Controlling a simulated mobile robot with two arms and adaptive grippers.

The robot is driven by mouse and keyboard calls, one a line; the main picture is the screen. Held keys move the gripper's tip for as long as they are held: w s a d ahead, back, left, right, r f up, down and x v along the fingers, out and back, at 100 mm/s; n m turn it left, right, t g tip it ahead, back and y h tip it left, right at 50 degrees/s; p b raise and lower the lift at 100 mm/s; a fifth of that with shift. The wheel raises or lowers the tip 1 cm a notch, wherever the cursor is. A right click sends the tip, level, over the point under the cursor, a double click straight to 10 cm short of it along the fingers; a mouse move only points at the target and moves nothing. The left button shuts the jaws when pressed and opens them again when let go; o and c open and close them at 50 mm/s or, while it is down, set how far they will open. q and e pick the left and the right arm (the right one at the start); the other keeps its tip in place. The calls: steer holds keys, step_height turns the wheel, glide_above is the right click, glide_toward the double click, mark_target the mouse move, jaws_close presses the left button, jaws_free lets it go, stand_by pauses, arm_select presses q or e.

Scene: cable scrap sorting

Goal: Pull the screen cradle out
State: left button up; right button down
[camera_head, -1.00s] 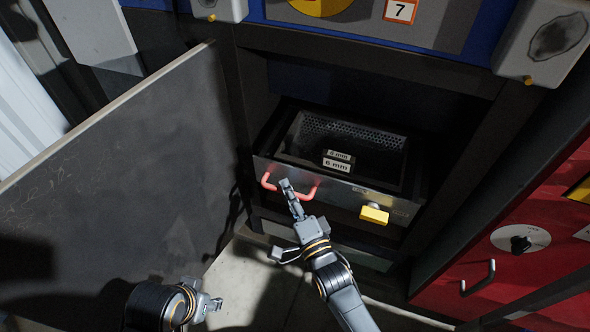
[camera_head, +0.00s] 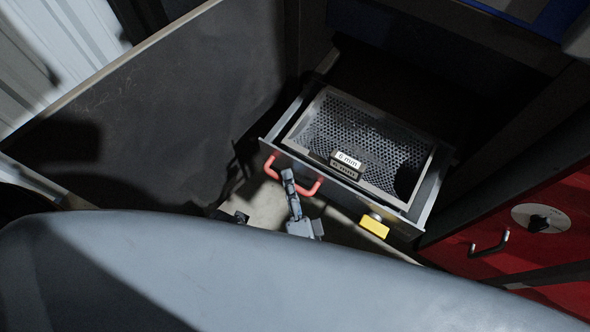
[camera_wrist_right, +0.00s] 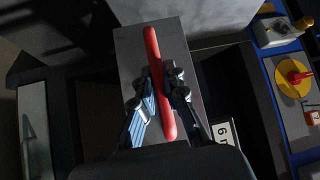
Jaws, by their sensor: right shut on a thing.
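The screen cradle (camera_head: 272,150) is a grey metal drawer, partly out of the dark cabinet opening. A perforated screen (camera_head: 355,138) in a light frame lies inside it, with a "6 mm" label (camera_head: 348,160). My right gripper (camera_head: 289,180) is shut on the red handle (camera_head: 308,188) on the cradle's front plate. In the right wrist view, the fingers of the gripper (camera_wrist_right: 158,90) stand on both sides of the red handle (camera_wrist_right: 153,55).
A large dark open door panel (camera_head: 170,100) stands to the left of the cradle. My own grey body part covers the bottom of the head view.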

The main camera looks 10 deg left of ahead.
steer(key=shift+s+f, duration=0.1)
steer(key=c, duration=1.7)
jaws_free()
steer(key=shift+o, duration=0.2)
steer(key=v, duration=1.2)
